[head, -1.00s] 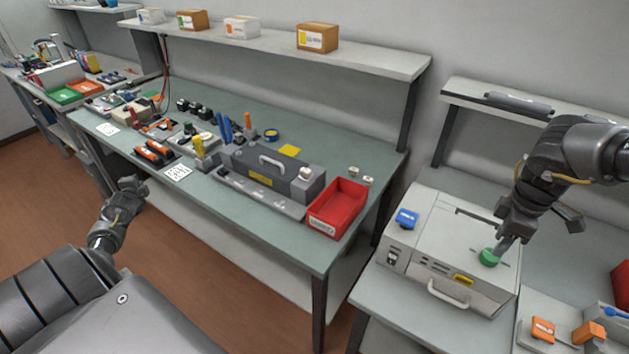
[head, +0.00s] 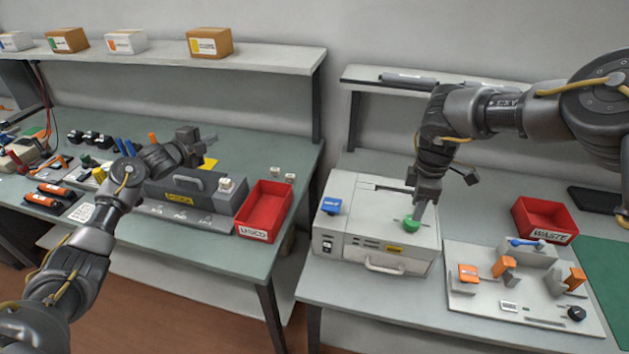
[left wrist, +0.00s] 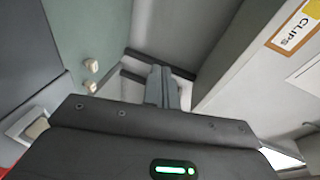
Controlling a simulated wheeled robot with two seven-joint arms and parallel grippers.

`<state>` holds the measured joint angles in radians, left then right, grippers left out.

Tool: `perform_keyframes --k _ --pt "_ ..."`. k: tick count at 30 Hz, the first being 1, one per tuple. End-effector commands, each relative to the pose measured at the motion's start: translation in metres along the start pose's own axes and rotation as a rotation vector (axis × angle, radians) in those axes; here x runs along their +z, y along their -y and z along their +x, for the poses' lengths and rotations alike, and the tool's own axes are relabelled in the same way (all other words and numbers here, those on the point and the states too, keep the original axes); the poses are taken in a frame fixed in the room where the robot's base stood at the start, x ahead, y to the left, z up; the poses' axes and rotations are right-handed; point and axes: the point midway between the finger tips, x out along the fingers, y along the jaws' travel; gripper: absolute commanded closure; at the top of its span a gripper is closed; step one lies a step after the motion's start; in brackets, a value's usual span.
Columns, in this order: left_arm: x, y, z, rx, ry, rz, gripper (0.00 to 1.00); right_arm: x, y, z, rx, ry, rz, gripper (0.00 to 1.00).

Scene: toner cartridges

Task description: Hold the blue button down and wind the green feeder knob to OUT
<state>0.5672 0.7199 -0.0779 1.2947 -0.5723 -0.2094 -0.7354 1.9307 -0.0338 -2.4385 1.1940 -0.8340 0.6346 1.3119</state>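The light grey machine (head: 345,205) stands on the right bench. The blue button (head: 330,206) is on its top at the left, with nothing touching it. The green feeder knob (head: 411,225) is on its top near the front right. My right gripper (head: 418,214) reaches down to the knob, its fingers close together at it; the knob's far side is hidden. My left gripper (head: 210,137) is raised over the left bench, left of the machine and away from the button. Its fingers look shut and empty in the left wrist view (left wrist: 162,88).
A red bin (head: 265,206) and a dark grey cartridge unit (head: 180,192) are on the left bench. A gap separates the benches. A shelf (head: 270,60) with boxes runs above. A fixture board (head: 510,290) and red waste bin (head: 545,220) are right of the machine.

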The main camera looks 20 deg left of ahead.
Motion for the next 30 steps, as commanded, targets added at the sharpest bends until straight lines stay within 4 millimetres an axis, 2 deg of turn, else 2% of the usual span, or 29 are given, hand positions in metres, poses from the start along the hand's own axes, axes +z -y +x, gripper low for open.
perform_keyframes --k 1,3,5,9,14,15,18,21,23,26,30 --pt "-0.031 0.011 0.011 0.003 -0.061 0.024 1.00 0.000 0.000 0.000 0.000 0.000 0.000 0.64" --pt "-0.073 0.022 0.022 0.017 -0.144 0.058 1.00 0.000 0.000 0.000 0.000 0.000 0.000 0.64" --pt "-0.110 0.030 0.028 0.031 -0.215 0.091 1.00 0.000 0.000 0.000 0.000 0.000 0.000 0.64" --pt "-0.198 0.045 0.035 0.075 -0.382 0.191 1.00 0.000 0.000 0.000 0.000 0.000 0.000 0.64" --pt "-0.299 0.052 0.024 0.153 -0.572 0.356 1.00 0.000 0.000 0.000 0.000 0.000 0.000 0.64" --pt "-0.324 0.051 0.018 0.181 -0.618 0.409 1.00 0.000 0.000 0.000 0.000 0.000 0.000 0.64" --pt "-0.379 0.042 -0.003 0.270 -0.726 0.575 1.00 0.000 0.000 0.000 0.000 0.000 0.000 0.64" --pt "-0.411 0.025 -0.028 0.375 -0.793 0.750 1.00 0.000 0.000 0.000 0.000 0.000 -0.001 0.64" --pt "-0.420 0.015 -0.041 0.439 -0.813 0.850 1.00 0.000 0.000 0.000 0.000 0.000 -0.001 0.64" --pt "-0.420 0.001 -0.059 0.539 -0.817 0.998 1.00 0.000 0.000 0.000 0.000 0.000 -0.001 0.64" --pt "-0.408 -0.011 -0.075 0.649 -0.791 1.146 1.00 0.000 0.000 0.000 0.000 0.000 -0.001 0.64"
